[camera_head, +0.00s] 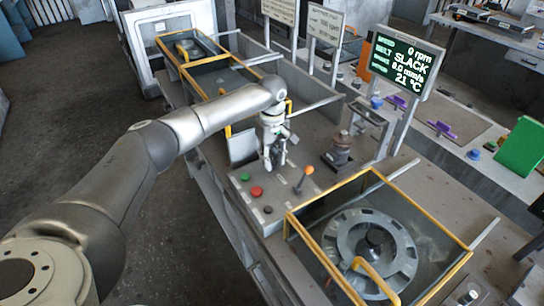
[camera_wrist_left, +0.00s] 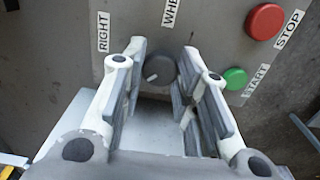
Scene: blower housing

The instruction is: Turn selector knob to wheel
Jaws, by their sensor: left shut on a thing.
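My left gripper (camera_head: 274,164) is over the control panel (camera_head: 244,195), fingers pointing down. In the left wrist view the gripper (camera_wrist_left: 163,58) is shut on the dark grey round selector knob (camera_wrist_left: 160,71), with one finger at each side. A short white mark shows on the knob's lower-left part. A WHEEL label (camera_wrist_left: 170,12), partly cut off, is above the knob in that view, and a RIGHT label (camera_wrist_left: 103,32) is to its upper left. The head view does not show the knob clearly behind the gripper. My right gripper is not in view.
A red STOP button (camera_wrist_left: 265,21) and green START button (camera_wrist_left: 236,78) are right of the knob in the wrist view. An orange-topped lever (camera_head: 309,170) stands close by. A yellow-framed housing with a wheel (camera_head: 370,245) is at front right. A screen (camera_head: 403,65) reads 0 rpm, SLACK.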

